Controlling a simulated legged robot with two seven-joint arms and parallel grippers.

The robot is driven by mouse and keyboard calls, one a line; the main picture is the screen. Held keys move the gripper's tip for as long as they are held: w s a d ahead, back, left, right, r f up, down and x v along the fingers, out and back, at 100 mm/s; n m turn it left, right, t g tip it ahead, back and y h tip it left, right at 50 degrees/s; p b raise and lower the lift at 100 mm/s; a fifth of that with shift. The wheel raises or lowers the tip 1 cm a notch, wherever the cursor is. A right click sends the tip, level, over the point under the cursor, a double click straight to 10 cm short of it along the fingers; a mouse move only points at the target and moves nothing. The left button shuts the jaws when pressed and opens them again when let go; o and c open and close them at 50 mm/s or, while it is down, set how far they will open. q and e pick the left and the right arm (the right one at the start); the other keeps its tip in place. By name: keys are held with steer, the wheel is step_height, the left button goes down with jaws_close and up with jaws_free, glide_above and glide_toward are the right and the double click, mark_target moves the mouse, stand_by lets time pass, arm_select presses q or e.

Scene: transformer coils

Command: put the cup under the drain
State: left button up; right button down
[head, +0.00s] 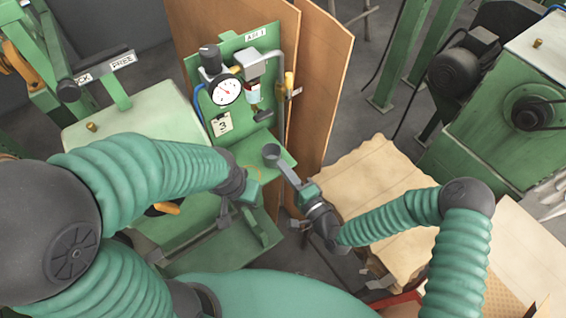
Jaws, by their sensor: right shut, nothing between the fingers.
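A small dark grey round cup (271,153) shows at the shelf of the green panel (262,40), below the filter unit. The drain appears to be the lower end of the clear filter bowl (253,94); its outlet is too small to make out. My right gripper (288,173) reaches in from the right, shut, with its tip close to the cup. I cannot tell whether they touch. My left gripper (247,192) is at the shelf's lower left, turned away, and its fingers are mostly hidden.
A round gauge (227,91) and a black knob (210,58) sit on the panel. Brown boards (326,80) stand behind it. A paper-covered stack (372,170) lies under my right arm. A green machine (490,125) stands at the right.

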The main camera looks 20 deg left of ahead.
mark_target(277, 159)
steer(key=shift+w+a, duration=0.25)
steer(key=shift+a, duration=0.1)
steer(key=shift+w+a+f, duration=0.1)
steer(key=shift+w+a, duration=0.1)
steer(key=shift+w, duration=0.05)
steer(key=b+x, duration=0.3)
steer(key=x, duration=0.2)
steer(key=shift+w+a+f, duration=0.1)
steer(key=shift+f, duration=0.05)
steer(key=shift+w+a, duration=0.15)
